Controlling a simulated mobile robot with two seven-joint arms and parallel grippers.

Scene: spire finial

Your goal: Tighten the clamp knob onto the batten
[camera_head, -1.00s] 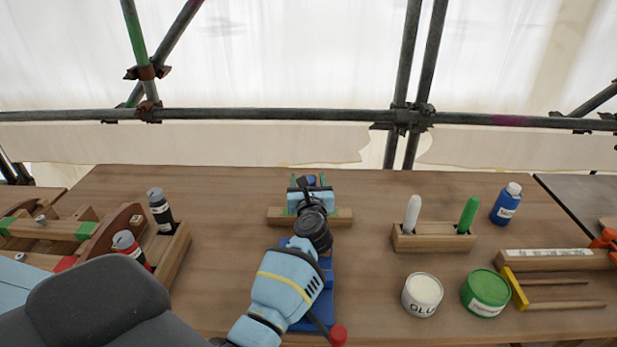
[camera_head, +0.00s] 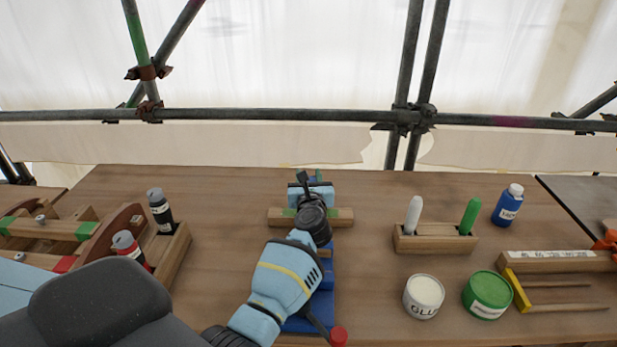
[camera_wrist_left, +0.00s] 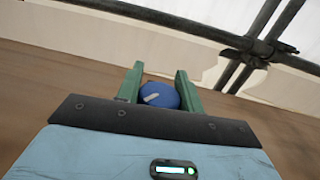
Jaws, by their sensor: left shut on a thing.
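My left gripper (camera_head: 316,179) reaches in over the middle of the table, its light-blue body above the wooden batten (camera_head: 281,217). In the left wrist view its two green fingers (camera_wrist_left: 160,92) stand on either side of a round blue clamp knob (camera_wrist_left: 161,96) with a slanted white mark, and are shut on it. In the head view the knob is mostly hidden by the gripper. The batten lies crosswise and has green patches. A blue clamp-like body (camera_head: 325,279) lies in front of it, partly behind my arm.
A red ball end (camera_head: 338,334) is near the front edge. At right are a marker block (camera_head: 435,240), a glue tin (camera_head: 423,296), a green tin (camera_head: 487,294) and a blue bottle (camera_head: 508,205). At left is a wooden bottle rack (camera_head: 173,254). Scaffold pipes (camera_head: 250,115) cross behind.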

